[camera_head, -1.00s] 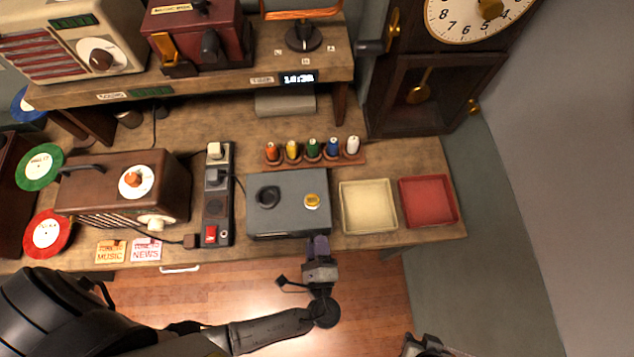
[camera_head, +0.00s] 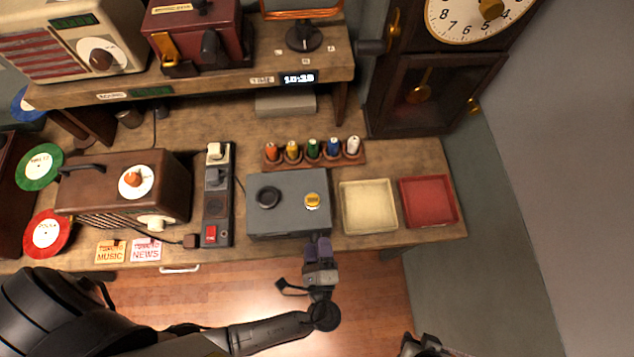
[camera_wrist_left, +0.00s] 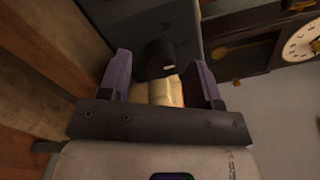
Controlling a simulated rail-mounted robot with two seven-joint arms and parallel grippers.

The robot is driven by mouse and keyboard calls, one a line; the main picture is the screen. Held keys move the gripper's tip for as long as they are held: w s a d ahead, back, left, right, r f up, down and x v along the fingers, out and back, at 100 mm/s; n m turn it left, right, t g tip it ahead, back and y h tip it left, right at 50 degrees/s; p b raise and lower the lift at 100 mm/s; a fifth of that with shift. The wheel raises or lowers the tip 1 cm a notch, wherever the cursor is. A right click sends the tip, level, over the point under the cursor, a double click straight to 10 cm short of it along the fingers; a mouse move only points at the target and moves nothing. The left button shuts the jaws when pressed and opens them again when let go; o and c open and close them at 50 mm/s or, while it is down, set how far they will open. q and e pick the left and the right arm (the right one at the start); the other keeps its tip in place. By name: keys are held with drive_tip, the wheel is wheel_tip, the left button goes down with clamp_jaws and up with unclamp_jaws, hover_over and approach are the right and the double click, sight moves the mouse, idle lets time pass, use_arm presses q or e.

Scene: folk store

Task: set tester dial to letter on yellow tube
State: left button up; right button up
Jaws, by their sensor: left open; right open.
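The tester is a grey box (camera_head: 290,222) on the table, with a black dial (camera_head: 268,196) on its top left and a yellow round piece (camera_head: 312,200) on its top right. The yellow tube (camera_head: 292,151) stands second from left in a wooden rack; its letter is too small to read. My left gripper (camera_head: 318,243) is open and empty at the tester's front edge. In the left wrist view its purple fingers (camera_wrist_left: 160,82) are spread, with a black knob (camera_wrist_left: 158,60) beyond and between them. My right gripper (camera_head: 420,345) shows only partly at the bottom edge.
A cream tray (camera_head: 368,229) and a red tray (camera_head: 430,222) stand right of the tester. A power strip (camera_head: 217,195) and a brown radio (camera_head: 130,187) stand to its left. A raised shelf (camera_head: 215,84) and a tall clock (camera_head: 420,95) stand behind.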

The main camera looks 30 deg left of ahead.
use_arm(q)
drive_tip(key=b+v, duration=0.1)
drive_tip(key=v, duration=1.2)
drive_tip(key=shift+b, duration=0.4)
drive_tip(key=shift+s, duration=0.15)
